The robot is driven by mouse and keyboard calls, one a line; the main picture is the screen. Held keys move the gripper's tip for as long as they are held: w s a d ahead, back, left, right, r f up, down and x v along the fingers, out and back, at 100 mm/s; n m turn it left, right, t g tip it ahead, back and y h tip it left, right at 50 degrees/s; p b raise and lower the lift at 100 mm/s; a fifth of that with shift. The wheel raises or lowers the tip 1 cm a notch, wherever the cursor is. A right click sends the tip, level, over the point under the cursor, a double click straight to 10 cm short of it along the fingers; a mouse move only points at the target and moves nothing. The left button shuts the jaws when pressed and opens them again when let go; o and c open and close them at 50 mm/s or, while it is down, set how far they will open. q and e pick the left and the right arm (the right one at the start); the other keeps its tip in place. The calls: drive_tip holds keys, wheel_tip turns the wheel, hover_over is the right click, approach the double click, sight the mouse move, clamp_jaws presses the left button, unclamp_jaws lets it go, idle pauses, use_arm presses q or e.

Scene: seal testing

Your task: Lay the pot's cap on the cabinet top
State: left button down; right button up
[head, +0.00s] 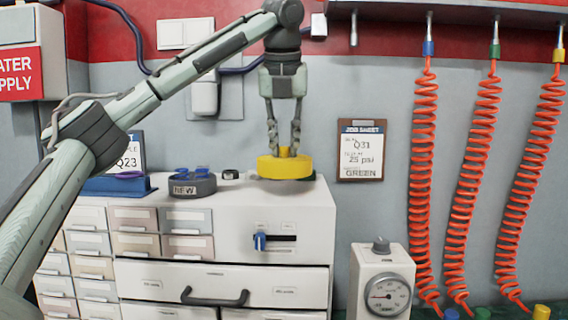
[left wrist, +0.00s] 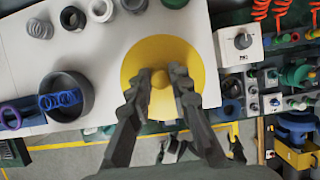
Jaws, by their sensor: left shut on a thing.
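The yellow cap (head: 284,168), a round disc with a small knob, is at the right part of the white cabinet top (head: 235,195). My left gripper (head: 285,148) points down from above and is shut on the cap's knob. In the left wrist view the cap (left wrist: 142,62) shows as a disc under my left gripper (left wrist: 160,78), overlapping the cabinet top's edge (left wrist: 112,55). I cannot tell whether the cap touches the top or is just above it. I cannot make out the pot for sure.
A grey dish (head: 193,185) marked NEW, with blue rings in it, and a small black ring (head: 231,174) stand left of the cap. A gauge box (head: 382,283) stands right of the cabinet. Orange coiled hoses (head: 424,180) hang at the right.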

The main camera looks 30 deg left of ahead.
sight(284, 154)
use_arm(q)
drive_tip(key=shift+f, duration=2.15)
drive_tip(key=c, duration=1.4)
unclamp_jaws()
drive_tip(key=shift+f, duration=0.1)
drive_tip(key=v, duration=1.2)
drive_tip(key=shift+r, duration=0.25)
drive_tip(key=shift+w, duration=0.1)
